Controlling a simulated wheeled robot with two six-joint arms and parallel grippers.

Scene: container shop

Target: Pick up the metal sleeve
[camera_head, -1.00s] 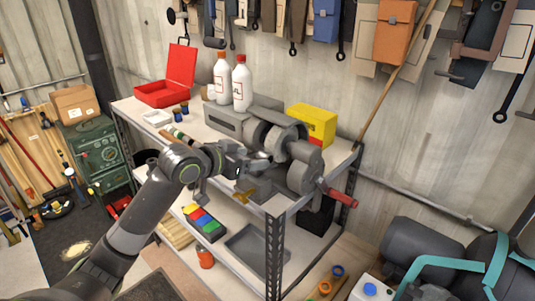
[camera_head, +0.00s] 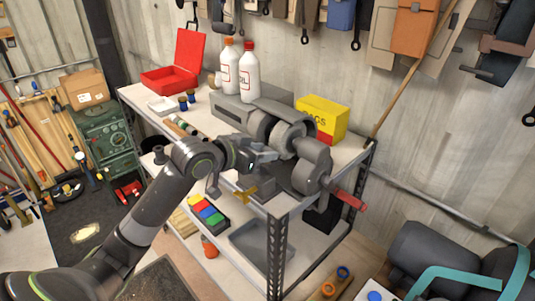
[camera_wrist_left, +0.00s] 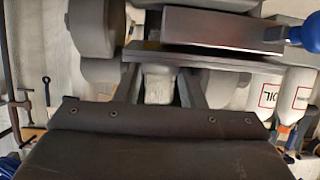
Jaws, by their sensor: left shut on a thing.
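My left gripper (camera_head: 266,155) reaches in over the front of the metal shelf and is beside the grey bench grinder-like machine (camera_head: 288,136). It is shut on a small pale grey piece, which I take for the metal sleeve (camera_wrist_left: 158,84). In the left wrist view the sleeve shows between the two dark fingers (camera_wrist_left: 158,90). In the head view the gripper mostly hides it, and I cannot tell whether it is clear of the machine. My right gripper is not in view.
The metal shelf (camera_head: 277,245) holds white bottles (camera_head: 249,72), a red open box (camera_head: 185,62) and a yellow box (camera_head: 322,117). A red handle (camera_head: 350,200) sticks out at the machine's right. A lower shelf tray (camera_head: 252,240) sits beneath the gripper.

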